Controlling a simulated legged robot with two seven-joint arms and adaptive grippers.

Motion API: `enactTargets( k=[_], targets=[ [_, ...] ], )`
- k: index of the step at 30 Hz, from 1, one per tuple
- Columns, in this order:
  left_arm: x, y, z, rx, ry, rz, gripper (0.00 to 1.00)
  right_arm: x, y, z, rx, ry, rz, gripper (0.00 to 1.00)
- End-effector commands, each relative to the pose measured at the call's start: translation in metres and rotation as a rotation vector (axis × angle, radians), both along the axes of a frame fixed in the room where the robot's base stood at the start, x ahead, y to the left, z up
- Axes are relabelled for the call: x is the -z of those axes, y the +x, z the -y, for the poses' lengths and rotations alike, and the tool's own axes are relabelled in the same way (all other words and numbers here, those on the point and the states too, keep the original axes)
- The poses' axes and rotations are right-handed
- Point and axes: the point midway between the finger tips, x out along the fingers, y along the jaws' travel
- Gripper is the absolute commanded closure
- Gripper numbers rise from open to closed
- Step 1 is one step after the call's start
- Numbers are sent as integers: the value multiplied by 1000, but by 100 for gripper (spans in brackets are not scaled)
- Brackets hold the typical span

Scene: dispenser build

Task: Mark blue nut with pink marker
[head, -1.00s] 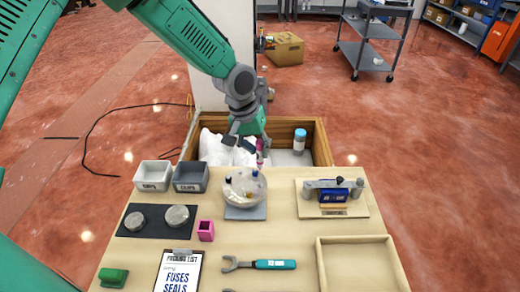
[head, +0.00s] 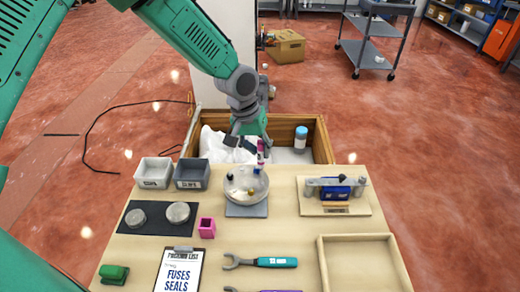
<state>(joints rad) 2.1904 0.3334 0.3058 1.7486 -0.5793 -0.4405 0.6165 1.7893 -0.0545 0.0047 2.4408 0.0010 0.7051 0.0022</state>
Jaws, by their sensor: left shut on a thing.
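The pink marker (head: 261,151) is upright in my left gripper (head: 250,142), which is shut on it. Its lower end is over the far edge of a round clear dish (head: 240,195). A small blue piece (head: 257,171), which looks like the blue nut, is in the dish right below the marker. Whether the tip touches it, I cannot tell. A dark piece (head: 229,177) and a yellowish piece (head: 250,191) are also in the dish. The dish sits on a grey square base (head: 246,211). My right gripper is not in view.
A pink square holder (head: 207,228) stands front left of the dish. Two small bins (head: 154,172) (head: 192,174) are at left, a board with a blue device (head: 336,193) at right. A wooden crate (head: 322,142) lies beyond the table.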

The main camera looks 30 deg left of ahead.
Motion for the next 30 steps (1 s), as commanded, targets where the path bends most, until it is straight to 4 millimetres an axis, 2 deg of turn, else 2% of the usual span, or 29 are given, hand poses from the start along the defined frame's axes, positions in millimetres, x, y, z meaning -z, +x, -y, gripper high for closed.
enactTargets(
  k=[30],
  targets=[
    [2, -8, -3, 1, 1, -1, 100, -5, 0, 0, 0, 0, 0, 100]
  ],
)
